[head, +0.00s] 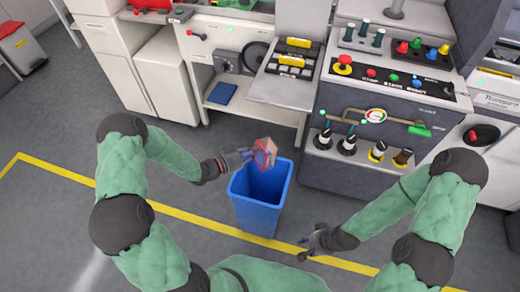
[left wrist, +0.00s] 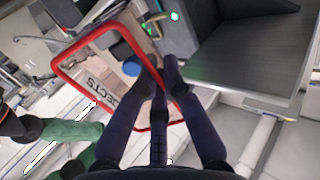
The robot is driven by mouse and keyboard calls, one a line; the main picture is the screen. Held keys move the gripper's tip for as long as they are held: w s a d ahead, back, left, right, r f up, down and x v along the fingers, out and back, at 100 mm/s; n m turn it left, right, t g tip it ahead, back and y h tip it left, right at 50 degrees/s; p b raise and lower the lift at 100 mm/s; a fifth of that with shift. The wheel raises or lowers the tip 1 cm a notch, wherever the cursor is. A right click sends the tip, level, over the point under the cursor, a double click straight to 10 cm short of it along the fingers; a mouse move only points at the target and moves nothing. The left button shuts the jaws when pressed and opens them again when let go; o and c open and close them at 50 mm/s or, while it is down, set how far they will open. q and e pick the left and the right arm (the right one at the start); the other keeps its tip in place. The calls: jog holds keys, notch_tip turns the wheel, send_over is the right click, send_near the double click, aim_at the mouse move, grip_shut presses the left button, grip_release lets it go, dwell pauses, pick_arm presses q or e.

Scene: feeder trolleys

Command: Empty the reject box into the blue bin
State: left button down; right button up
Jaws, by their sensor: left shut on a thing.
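My right gripper (head: 311,243) is empty and open, right of the bin.
A grey machine (head: 385,130) with buttons and knobs stands behind and right of the bin. A white bench (head: 250,113) with a blue item (head: 222,94) on its lower shelf is behind it. A yellow floor line (head: 190,217) runs past the bin. The floor on the left is clear.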

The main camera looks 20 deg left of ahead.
pick_arm(q)
jog(key=shift+s+a+f+t+h, duration=0.15)
jog(key=shift+s+a+t+h, duration=0.2)
jog(key=shift+t+h, duration=0.55)
jog(key=shift+s+a+f+t+h, duration=0.15)
jog(key=shift+s+a+t+h, duration=0.2)
jog(key=shift+t+h, duration=0.55)
jog(key=shift+s+a+f+t+h, duration=0.15)
jog(key=shift+s+a+t+h, duration=0.2)
jog(key=shift+t+h, duration=0.55)
jog(key=shift+r, duration=0.1)
